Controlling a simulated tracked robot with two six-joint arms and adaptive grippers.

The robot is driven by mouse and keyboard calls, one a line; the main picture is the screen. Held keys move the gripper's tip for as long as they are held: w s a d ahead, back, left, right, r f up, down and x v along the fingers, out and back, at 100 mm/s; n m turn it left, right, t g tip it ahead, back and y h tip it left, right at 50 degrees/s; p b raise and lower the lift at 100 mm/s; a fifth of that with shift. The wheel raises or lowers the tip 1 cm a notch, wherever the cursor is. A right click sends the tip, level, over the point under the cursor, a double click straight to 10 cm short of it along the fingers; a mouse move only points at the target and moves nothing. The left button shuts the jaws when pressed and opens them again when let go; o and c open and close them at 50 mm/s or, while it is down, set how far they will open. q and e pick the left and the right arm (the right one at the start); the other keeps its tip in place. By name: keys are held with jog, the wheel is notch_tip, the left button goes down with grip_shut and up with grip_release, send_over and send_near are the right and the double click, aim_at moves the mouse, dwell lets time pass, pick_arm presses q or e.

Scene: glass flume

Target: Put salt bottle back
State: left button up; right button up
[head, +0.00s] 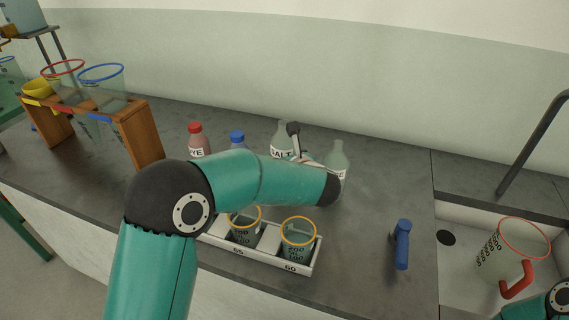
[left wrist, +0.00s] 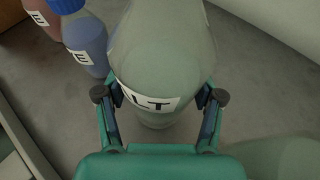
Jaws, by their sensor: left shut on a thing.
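The salt bottle (head: 282,136) is pale green, with a white label whose visible letters read "ALT". It looks upright in the head view, behind my left arm, and its base is hidden there. My left gripper (head: 297,146) is at the bottle, mostly hidden by its own wrist. In the left wrist view the fingers of my left gripper (left wrist: 160,98) are shut on either side of the salt bottle (left wrist: 160,55) at label height. I cannot tell whether the bottle touches the counter. My right gripper is out of view; only a piece of that arm shows at bottom right.
A red bottle (head: 197,139) and a blue-capped bottle (head: 238,139) stand left of the salt; another pale bottle (head: 338,156) stands close right. A white tray (head: 268,264) with two beakers lies in front. A wooden rack (head: 137,134) is left, a sink with a jug (head: 512,250) right.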

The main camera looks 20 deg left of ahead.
pick_arm(q)
jog(key=shift+f, duration=1.1)
jog(key=shift+f, duration=0.1)
jog(key=o, duration=1.2)
jog(key=b+v, duration=0.1)
jog(key=v, duration=1.1)
